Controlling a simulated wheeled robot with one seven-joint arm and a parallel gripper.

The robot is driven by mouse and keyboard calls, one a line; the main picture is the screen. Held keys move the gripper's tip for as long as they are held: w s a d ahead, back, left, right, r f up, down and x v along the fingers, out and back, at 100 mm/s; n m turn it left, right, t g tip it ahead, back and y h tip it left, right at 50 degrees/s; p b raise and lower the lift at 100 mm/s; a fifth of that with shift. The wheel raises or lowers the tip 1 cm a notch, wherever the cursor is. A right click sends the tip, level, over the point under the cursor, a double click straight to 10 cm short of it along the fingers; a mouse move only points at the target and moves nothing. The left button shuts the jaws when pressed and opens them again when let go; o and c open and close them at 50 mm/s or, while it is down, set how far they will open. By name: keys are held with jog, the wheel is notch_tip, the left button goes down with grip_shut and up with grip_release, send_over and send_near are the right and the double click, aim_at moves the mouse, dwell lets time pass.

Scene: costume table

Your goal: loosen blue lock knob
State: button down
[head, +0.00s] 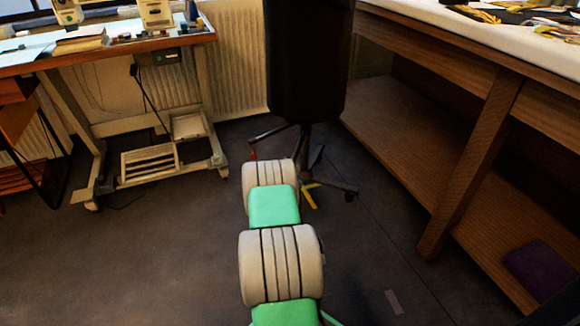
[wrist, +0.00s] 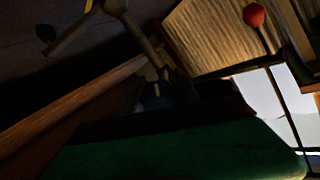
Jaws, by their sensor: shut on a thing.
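In the wrist view the dark blue lock knob (wrist: 157,97) shows dimly just beyond the green body of my gripper. My gripper (wrist: 160,88) is shut on it, its dark fingers at the two sides of the knob. Deep shadow hides most of the contact, and I cannot tell the knob's turn. A grey post rises from the same spot towards a wheeled leg base. In the head view my arm reaches forward to the foot of a black upright form (head: 308,60) on a star-shaped base (head: 335,184). The knob and fingers are hidden there by my arm.
A red ball on a thin rod (wrist: 254,15) stands at upper right in the wrist view. A wooden worktable with a lower shelf (head: 470,185) lies to the right, a wheeled desk (head: 110,62) to the left. Dark floor (head: 130,260) is clear at left front.

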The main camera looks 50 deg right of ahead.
jog(key=n+g, duration=0.1)
jog(key=n, duration=0.3)
jog(key=shift+s+f+g+h, duration=0.1)
jog(key=shift+g+h, duration=0.2)
jog(key=shift+g, duration=0.1)
jog(key=n, duration=0.2)
jog(key=n+g, duration=0.1)
jog(key=n, duration=0.1)
jog(key=shift+s+d+n+h, duration=0.1)
jog(key=shift+s+n+h, duration=0.1)
jog(key=shift+n+h, duration=0.2)
jog(key=n, duration=0.2)
jog(key=n+g+h, duration=0.1)
jog(key=n, duration=0.1)
jog(key=shift+s+g, duration=0.1)
jog(key=shift+g, duration=0.2)
jog(key=shift+d+r+n+h, duration=0.1)
jog(key=shift+n+h, duration=0.15)
jog(key=shift+n, duration=0.45)
jog(key=shift+a+r+n+h, duration=0.1)
jog(key=shift+n+h, duration=0.1)
jog(key=shift+n, duration=0.5)
jog(key=shift+d+r+n+h, duration=0.1)
jog(key=shift+n+h, duration=0.15)
jog(key=shift+n, duration=0.45)
jog(key=shift+s, duration=0.1)
jog(key=c, duration=0.9)
grip_release()
